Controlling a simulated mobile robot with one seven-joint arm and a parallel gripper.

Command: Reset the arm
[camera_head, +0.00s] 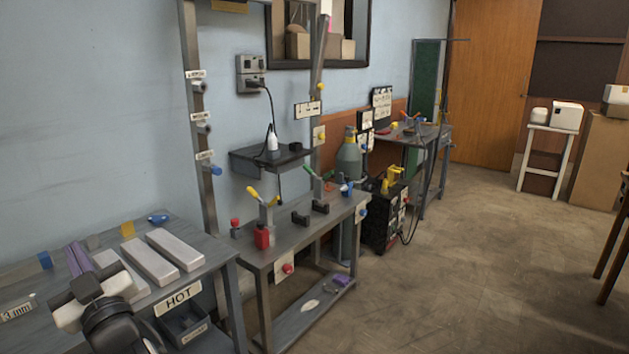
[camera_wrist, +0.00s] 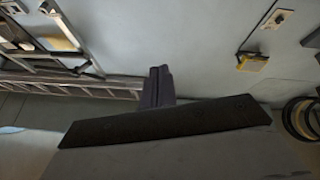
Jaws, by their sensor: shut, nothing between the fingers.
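My gripper (camera_wrist: 158,84) shows in the wrist view as dark fingers standing close together above a long dark bar. The fingers are shut, with nothing visible between them. In the head view, my black and white arm end (camera_head: 88,287) is at the lower left, in front of the near bench and overlapping its front part in the picture. The fingers are hard to make out there. The wrist view faces a pale wall with a ladder-like rail (camera_wrist: 75,85) on the left.
A black machine (camera_head: 383,220) stands beyond. The floor (camera_head: 480,270) at right is mostly clear.

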